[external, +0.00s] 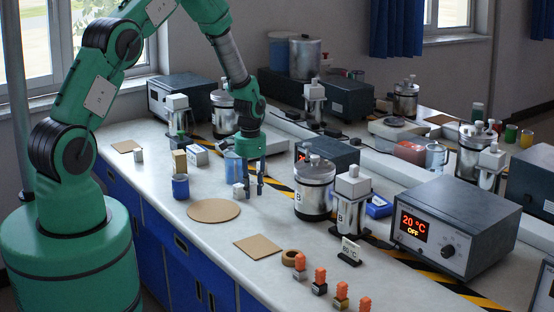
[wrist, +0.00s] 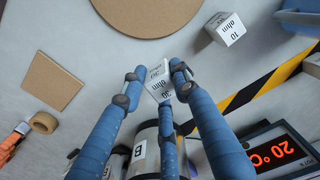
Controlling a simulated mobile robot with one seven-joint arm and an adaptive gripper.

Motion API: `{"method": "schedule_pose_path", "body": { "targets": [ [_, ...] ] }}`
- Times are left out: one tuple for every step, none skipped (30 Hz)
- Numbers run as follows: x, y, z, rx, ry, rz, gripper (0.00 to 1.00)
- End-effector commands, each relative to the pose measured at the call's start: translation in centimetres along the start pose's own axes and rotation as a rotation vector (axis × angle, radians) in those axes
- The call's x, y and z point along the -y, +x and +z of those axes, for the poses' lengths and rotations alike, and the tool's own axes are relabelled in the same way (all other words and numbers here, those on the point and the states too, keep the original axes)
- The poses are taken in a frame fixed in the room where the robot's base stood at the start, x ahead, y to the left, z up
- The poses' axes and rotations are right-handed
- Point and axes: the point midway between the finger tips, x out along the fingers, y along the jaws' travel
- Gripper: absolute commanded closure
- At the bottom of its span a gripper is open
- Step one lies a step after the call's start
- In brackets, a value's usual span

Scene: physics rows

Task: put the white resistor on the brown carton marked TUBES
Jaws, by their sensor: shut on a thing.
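My gripper (wrist: 156,75) is shut on a white resistor cube (wrist: 158,84), whose printed label ends in "ohm". In the external view my gripper (external: 252,188) points down over the bench, right of the round cork mat. A small white cube (external: 238,190) shows beside the fingertips there; I cannot tell if it is the held one. Another white cube (wrist: 228,29), marked "10 ohm", lies apart on the bench in the wrist view. A small brown carton (external: 179,162) stands left of my gripper, behind a blue cup; its marking is too small to read.
The round cork mat (external: 213,210) and a square mat (external: 258,246) lie on the bench. Near my gripper stand a blue cup (external: 180,187), a white box (external: 198,155), a blue beaker (external: 233,167) and a metal canister (external: 314,188). Orange-topped parts (external: 320,280) line the front.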

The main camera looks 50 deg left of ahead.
Motion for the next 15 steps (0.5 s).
{"method": "schedule_pose_path", "body": {
  "targets": [
    [0.3,-0.1,0.1,0.0,-0.002,0.0,0.96],
    [0.5,-0.2,0.1,0.0,-0.003,0.0,0.96],
    [0.8,-0.3,0.2,0.0,-0.004,0.0,0.96],
    [1.1,-0.4,0.3,-0.001,-0.006,0.0,0.96],
    [1.4,-0.6,0.4,-0.001,-0.007,0.0,0.96],
    [2.0,-0.8,0.6,-0.001,-0.01,0.0,0.96],
    [2.5,-0.9,0.8,-0.001,-0.014,0.0,0.96],
    [3.1,-1.1,0.9,-0.001,-0.017,0.0,0.96],
    [3.9,-1.4,1.2,-0.001,-0.02,-0.001,0.96],
    [4.6,-1.7,1.4,-0.002,-0.023,-0.001,0.96],
    [5.3,-1.9,1.7,-0.002,-0.028,-0.001,0.96],
    [6.3,-2.3,2.1,-0.002,-0.033,-0.001,0.96],
    [7.2,-2.5,2.4,-0.003,-0.037,-0.001,0.96],
    [8.0,-2.8,2.8,-0.002,-0.04,-0.001,0.96],
    [9.2,-3.2,3.3,-0.002,-0.047,-0.001,0.96]
  ]
}}
